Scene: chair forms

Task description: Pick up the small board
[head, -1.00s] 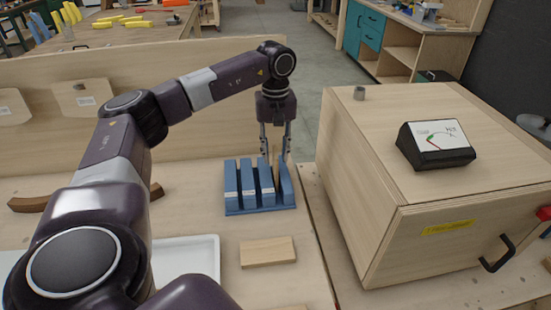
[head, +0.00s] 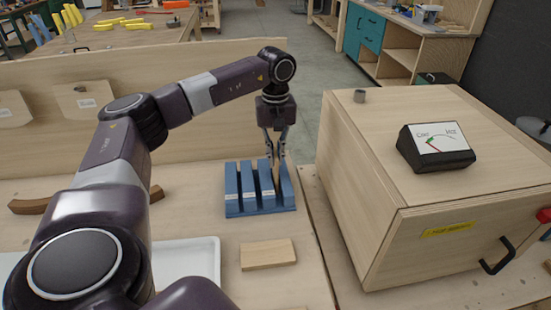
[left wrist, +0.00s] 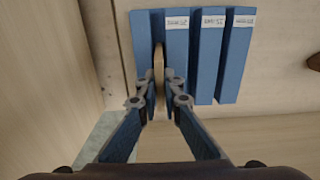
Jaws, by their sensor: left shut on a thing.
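A thin small wooden board (left wrist: 159,66) stands on edge in a slot of the blue rack (head: 262,209), which also shows in the left wrist view (left wrist: 204,65). My left gripper (head: 277,157) points down over the rack's right part. In the left wrist view its fingers (left wrist: 158,88) are shut on the board from both sides. The board's lower part is hidden in the slot. A second flat wooden piece (head: 267,254) lies on the table in front of the rack. My right gripper is not in view.
A large wooden box (head: 375,215) with a black handle stands close to the rack's right and carries a dial meter (head: 436,147). A white tray (head: 205,258) lies at front left. A curved brown piece (head: 29,206) lies farther left. A low wooden panel stands behind.

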